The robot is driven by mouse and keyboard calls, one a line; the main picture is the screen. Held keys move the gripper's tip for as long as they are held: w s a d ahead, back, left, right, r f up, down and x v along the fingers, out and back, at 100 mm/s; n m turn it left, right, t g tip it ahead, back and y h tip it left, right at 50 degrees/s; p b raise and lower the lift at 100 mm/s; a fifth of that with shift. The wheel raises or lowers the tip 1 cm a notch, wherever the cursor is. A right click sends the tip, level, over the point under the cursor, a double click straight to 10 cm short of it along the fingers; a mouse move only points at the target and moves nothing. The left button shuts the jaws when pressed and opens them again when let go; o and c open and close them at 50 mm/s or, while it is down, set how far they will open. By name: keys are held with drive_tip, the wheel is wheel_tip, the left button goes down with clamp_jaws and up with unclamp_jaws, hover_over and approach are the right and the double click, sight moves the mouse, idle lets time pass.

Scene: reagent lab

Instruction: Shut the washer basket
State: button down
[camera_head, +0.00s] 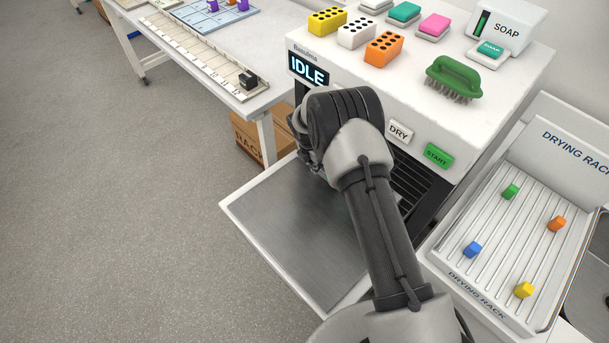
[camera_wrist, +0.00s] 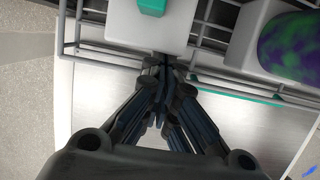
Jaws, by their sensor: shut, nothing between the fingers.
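The washer (camera_head: 450,75) stands at the right in the head view with its display reading IDLE. Its door (camera_head: 270,230) is folded down flat, showing a grey inner face. In the wrist view the basket's grey wire frame (camera_wrist: 78,47) crosses the top, above the door panel (camera_wrist: 85,100). In the basket are a white piece with a teal patch (camera_wrist: 125,28) and a purple and green rounded thing (camera_wrist: 290,45). My gripper (camera_wrist: 163,62) is shut and empty, its fingertips at the basket's near side. I cannot tell whether they touch. My arm hides the basket in the head view.
A drying rack (camera_head: 468,285) with small coloured blocks stands right of the open door. Sponges, a green brush (camera_head: 452,76) and a soap box (camera_head: 508,30) sit on the washer. A bench (camera_head: 215,60) and cardboard box (camera_head: 255,140) are behind. The floor at left is clear.

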drive_tip(key=shift+w+d, duration=0.8)
drive_tip(key=shift+w, duration=0.1)
